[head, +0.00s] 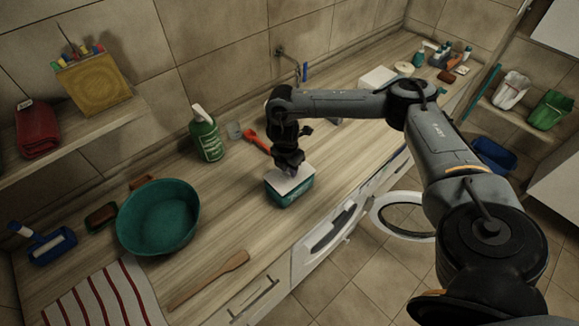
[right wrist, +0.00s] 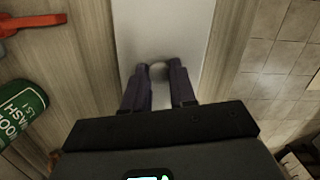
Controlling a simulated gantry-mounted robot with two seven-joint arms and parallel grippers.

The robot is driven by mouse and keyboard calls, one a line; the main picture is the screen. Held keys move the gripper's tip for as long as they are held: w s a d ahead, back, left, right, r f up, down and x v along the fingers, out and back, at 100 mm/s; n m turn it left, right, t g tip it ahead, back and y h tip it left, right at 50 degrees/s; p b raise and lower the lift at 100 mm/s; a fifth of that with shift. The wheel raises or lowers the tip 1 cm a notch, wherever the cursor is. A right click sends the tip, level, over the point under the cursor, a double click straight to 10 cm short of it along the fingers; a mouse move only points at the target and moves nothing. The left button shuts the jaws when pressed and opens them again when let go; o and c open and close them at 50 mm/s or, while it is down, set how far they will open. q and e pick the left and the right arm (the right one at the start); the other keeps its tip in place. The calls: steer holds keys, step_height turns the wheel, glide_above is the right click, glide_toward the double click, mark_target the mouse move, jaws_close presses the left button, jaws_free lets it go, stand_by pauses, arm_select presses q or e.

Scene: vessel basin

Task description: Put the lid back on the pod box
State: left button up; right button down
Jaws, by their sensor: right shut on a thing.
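The pod box (head: 291,197) is a teal-green box on the wooden counter, near its front edge. A flat pale grey-white lid (head: 290,180) lies over its top in the head view, looking slightly skewed; I cannot tell whether it is seated. My right gripper (head: 288,163) comes down from above and is shut on the lid, probably by a small knob between the fingers. In the right wrist view the lid (right wrist: 163,30) fills the middle under the fingertips (right wrist: 160,75), and the box is hidden. My left gripper is not in view.
A green bottle (head: 206,136) and a red tool (head: 257,142) are behind and left of the box. A teal basin (head: 158,217), a wooden spatula (head: 209,280) and a striped cloth (head: 105,298) lie further left. An open round washer door (head: 402,215) juts out below the counter.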

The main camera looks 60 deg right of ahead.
stand_by(0.7)
steer(key=shift+f, duration=0.1)
stand_by(0.6)
steer(key=shift+f+p, duration=0.2)
steer(key=shift+p, duration=0.2)
steer(key=shift+f+p, duration=0.1)
steer(key=shift+p, duration=0.2)
stand_by(0.7)
stand_by(0.4)
steer(key=c, duration=0.8)
jaws_free()
steer(key=shift+c, duration=0.2)
steer(key=shift+o, duration=0.3)
